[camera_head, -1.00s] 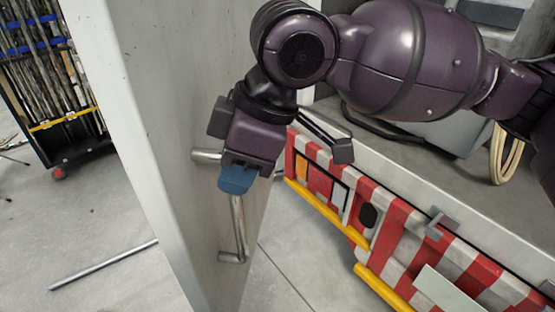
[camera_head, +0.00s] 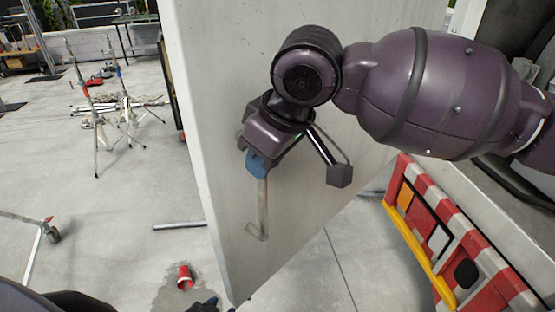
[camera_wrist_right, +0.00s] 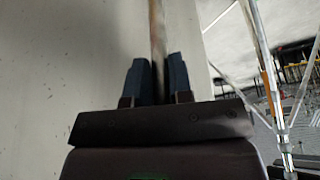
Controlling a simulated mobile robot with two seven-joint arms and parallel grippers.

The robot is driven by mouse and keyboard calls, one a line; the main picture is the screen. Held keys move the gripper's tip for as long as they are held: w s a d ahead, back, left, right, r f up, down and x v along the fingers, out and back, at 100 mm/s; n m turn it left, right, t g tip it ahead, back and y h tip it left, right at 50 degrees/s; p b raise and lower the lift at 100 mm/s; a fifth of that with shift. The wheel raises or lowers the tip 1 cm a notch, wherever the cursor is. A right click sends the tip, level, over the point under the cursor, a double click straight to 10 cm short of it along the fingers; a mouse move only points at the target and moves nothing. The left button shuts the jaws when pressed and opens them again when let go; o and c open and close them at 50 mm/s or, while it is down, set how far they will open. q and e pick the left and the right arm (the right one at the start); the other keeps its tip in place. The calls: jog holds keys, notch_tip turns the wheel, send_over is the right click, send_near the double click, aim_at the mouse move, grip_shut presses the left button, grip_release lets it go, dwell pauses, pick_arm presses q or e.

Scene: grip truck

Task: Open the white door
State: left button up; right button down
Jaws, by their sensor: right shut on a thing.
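The white door (camera_head: 225,90) is a tall, flat panel that stands ajar in the middle of the head view, apart from the truck's striped side. A metal bar handle (camera_head: 263,210) is fixed to its face, and it also shows in the right wrist view (camera_wrist_right: 157,35). My right gripper (camera_head: 257,165) is shut on the handle, with one blue finger on each side of the bar. The upper part of the handle is hidden behind the gripper. My left gripper is not clearly seen in either view.
The truck's red and white striped side (camera_head: 445,225) with a yellow edge is at the right. A red cup (camera_head: 184,277) lies on the floor left of the door. Metal stands (camera_head: 120,95) are farther back. Open floor lies left of the door.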

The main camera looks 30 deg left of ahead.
jog(key=shift+w, duration=0.1)
jog(key=c, duration=1.1)
grip_release()
jog(key=shift+f, duration=0.15)
jog(key=shift+o, duration=0.2)
jog(key=b+v, duration=0.1)
jog(key=v, duration=1)
jog(key=shift+c, duration=0.2)
